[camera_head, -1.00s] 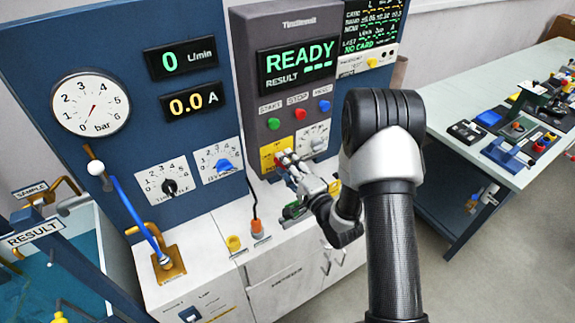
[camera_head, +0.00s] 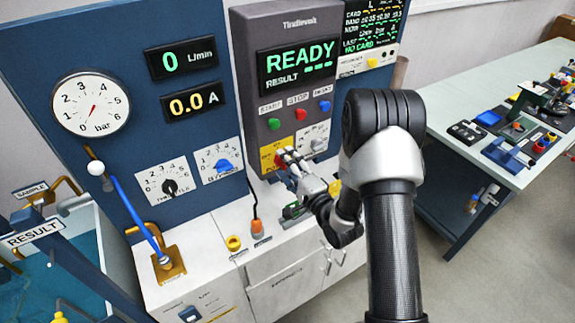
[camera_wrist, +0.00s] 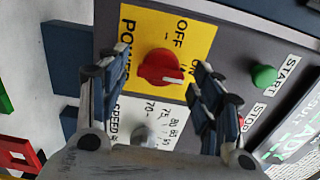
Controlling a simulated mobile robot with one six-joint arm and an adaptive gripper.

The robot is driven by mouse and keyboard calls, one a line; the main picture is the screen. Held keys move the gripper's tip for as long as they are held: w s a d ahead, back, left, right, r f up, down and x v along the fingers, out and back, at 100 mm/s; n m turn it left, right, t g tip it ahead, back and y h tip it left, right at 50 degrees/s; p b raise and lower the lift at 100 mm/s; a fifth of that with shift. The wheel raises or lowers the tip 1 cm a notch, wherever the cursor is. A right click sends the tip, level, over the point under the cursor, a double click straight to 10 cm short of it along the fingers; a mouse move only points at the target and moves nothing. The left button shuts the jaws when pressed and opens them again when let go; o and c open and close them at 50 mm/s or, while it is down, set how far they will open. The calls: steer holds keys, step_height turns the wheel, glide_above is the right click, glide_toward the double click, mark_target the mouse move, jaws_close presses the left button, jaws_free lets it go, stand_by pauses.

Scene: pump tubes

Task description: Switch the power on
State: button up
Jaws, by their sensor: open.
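The red power knob (camera_wrist: 160,68) sits on a yellow plate (camera_wrist: 190,25) marked OFF and ON in the wrist view. Its white mark points right, toward the ON lettering, which a finger partly covers. My gripper (camera_wrist: 163,64) is open, with one finger on each side of the knob and gaps between. In the head view my gripper (camera_head: 291,160) is in front of the yellow plate (camera_head: 268,152) on the grey control panel (camera_head: 250,80) and hides much of the knob. The panel screen (camera_head: 298,65) is lit and reads READY.
Green START (camera_head: 274,124), red STOP (camera_head: 300,114) and blue (camera_head: 324,106) buttons are above the plate. A speed dial (camera_head: 317,141) is beside it. A blue-handled lever (camera_head: 130,208) stands left. A worktable (camera_head: 465,85) with parts stands right.

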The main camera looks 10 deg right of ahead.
steer(key=v, duration=1.2)
